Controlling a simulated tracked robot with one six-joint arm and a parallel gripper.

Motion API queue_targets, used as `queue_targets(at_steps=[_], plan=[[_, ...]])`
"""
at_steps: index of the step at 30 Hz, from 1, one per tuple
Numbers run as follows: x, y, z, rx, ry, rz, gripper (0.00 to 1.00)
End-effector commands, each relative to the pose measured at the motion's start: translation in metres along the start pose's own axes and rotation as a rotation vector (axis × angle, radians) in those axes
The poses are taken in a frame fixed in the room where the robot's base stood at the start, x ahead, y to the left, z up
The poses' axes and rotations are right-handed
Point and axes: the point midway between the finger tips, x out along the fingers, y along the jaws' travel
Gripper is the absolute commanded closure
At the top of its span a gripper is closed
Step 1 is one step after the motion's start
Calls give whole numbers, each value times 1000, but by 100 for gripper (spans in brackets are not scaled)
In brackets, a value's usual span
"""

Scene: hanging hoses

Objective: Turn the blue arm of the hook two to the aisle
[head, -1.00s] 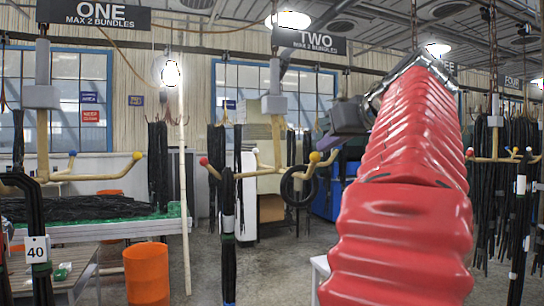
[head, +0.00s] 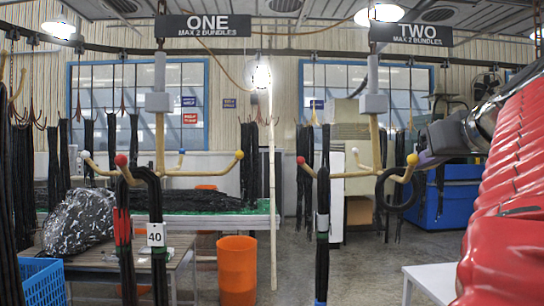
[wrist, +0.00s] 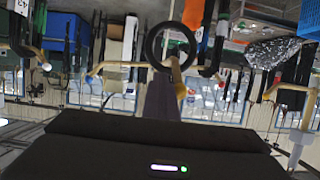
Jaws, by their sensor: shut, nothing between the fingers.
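Hook two hangs under the sign TWO (head: 412,35) in the head view, with a grey block (head: 374,104) on its stem and pale arms below. I make out arms tipped with a red ball (head: 300,160), a white ball (head: 354,151) and a yellow ball (head: 412,158). A black hose ring (head: 400,190) hangs by the yellow-tipped arm; a ring also shows in the wrist view (wrist: 170,46). My gripper (head: 426,160) is shut and empty, appearing close to the yellow ball; contact cannot be told.
Hook one (head: 159,150) stands left, with black hoses tagged 40 on it. An orange bin (head: 237,270), a pale pole (head: 271,190) and a white table (head: 432,281) stand below. Open floor lies between the bin and white table.

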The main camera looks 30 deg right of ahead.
Motion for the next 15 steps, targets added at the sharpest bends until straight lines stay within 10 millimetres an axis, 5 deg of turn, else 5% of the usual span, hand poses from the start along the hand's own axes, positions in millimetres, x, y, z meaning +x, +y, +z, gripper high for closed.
queue_targets(at_steps=[15], plan=[[0, -34, 0, 0, 1, -4, 100]])
